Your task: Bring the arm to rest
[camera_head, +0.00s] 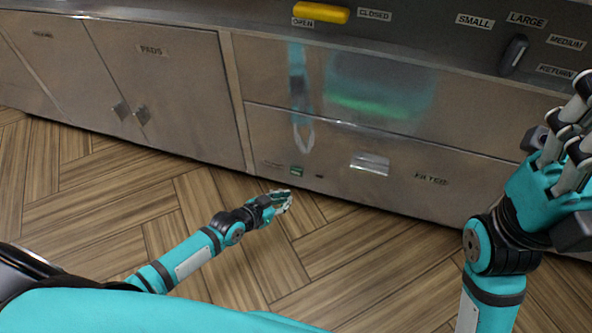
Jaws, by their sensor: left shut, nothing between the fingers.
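My left arm comes in from the lower left, low over the wood floor. Its gripper (281,201) is shut and empty, in front of the lower steel drawer and apart from anything I can make out. My right arm rises at the right edge. Its gripper (575,130) points up in front of the cabinet's right end, with its pale fingers partly cut off by the picture edge. I cannot tell whether it is open or shut.
A steel cabinet front (300,130) spans the back, with PADS doors (170,85) at left and a drawer handle (370,164) near the middle. A yellow lever (320,12) and a dark switch (513,55) stick out above. The wood floor (100,210) at left is clear.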

